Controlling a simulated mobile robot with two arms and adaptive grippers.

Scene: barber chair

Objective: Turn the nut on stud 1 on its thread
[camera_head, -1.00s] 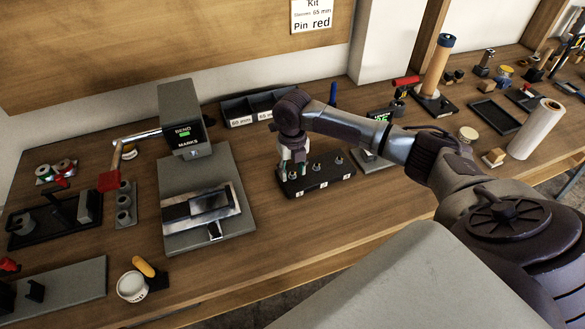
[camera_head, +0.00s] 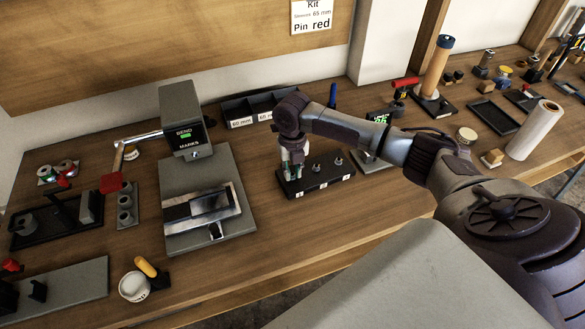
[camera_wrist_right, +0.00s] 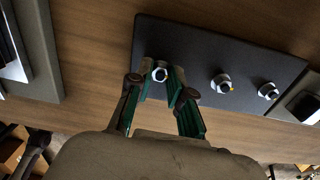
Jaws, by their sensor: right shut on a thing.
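A dark stud block (camera_head: 318,183) lies on the workbench with a row of studs. It also shows in the wrist view (camera_wrist_right: 190,42). My right gripper (camera_head: 292,163) points down over the leftmost stud. In the wrist view its green-edged fingers (camera_wrist_right: 161,72) are closed around the silver nut (camera_wrist_right: 160,74) there, one on each side. The middle stud's nut (camera_wrist_right: 221,83) has a small orange spot beside it, and the far stud's nut (camera_wrist_right: 268,91) stands free. Thread depth under the held nut is hidden. My left gripper is not in view.
A grey bending press (camera_head: 205,190) stands left of the block. Labelled bins (camera_head: 250,107) sit behind. A small unit with a green display (camera_head: 375,150) stands close to the block's right. Bare bench lies in front of the block.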

